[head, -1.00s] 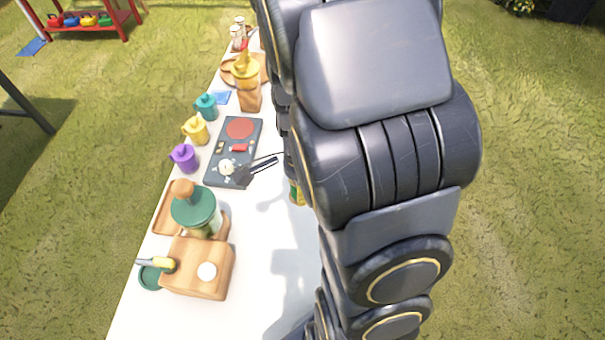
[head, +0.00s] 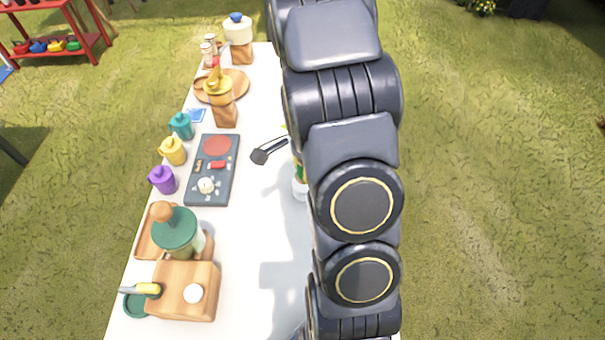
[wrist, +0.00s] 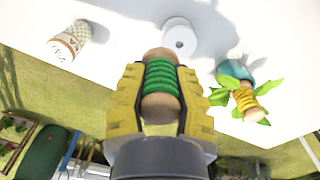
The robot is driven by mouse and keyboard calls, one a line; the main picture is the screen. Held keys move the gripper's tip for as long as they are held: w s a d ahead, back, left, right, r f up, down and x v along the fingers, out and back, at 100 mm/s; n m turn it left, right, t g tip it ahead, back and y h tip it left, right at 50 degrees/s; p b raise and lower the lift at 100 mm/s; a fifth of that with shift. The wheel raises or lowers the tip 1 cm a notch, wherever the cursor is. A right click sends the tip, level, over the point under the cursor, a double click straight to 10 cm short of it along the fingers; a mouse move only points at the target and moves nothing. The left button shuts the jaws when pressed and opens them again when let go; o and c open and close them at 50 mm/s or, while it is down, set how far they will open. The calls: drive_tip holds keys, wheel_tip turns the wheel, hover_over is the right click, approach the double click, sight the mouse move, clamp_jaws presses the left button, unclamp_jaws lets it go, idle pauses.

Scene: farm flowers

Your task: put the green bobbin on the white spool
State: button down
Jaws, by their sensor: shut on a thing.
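In the wrist view my gripper (wrist: 161,72) is shut on the green bobbin (wrist: 162,88), a ribbed green winding with tan rounded ends. The yellow fingers press on both its sides. The white spool (wrist: 179,38), round with a small hole in its middle, is on the white table just beyond the bobbin's far end, slightly right. In the head view my arm hides most of this area. A bit of green and white shows at its left edge, too little to name surely.
A yellow bobbin (wrist: 243,99) with green leaves stands right of my gripper. A patterned white cup (wrist: 68,40) is at the left. In the head view, a dark board (head: 212,172), mugs and a wooden block (head: 185,290) line the left side. The table's middle (head: 262,215) is clear.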

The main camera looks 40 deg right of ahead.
drive_tip(key=f, duration=0.1)
drive_tip(key=w+d+f, duration=0.1)
drive_tip(key=w+f, duration=0.1)
drive_tip(key=shift+w+d+f, duration=0.15)
drive_tip(key=shift+d, duration=0.2)
drive_tip(key=shift+f, duration=1.6)
drive_tip(key=shift+f, duration=0.15)
drive_tip(key=c, duration=1)
unclamp_jaws()
drive_tip(key=shift+o, duration=0.2)
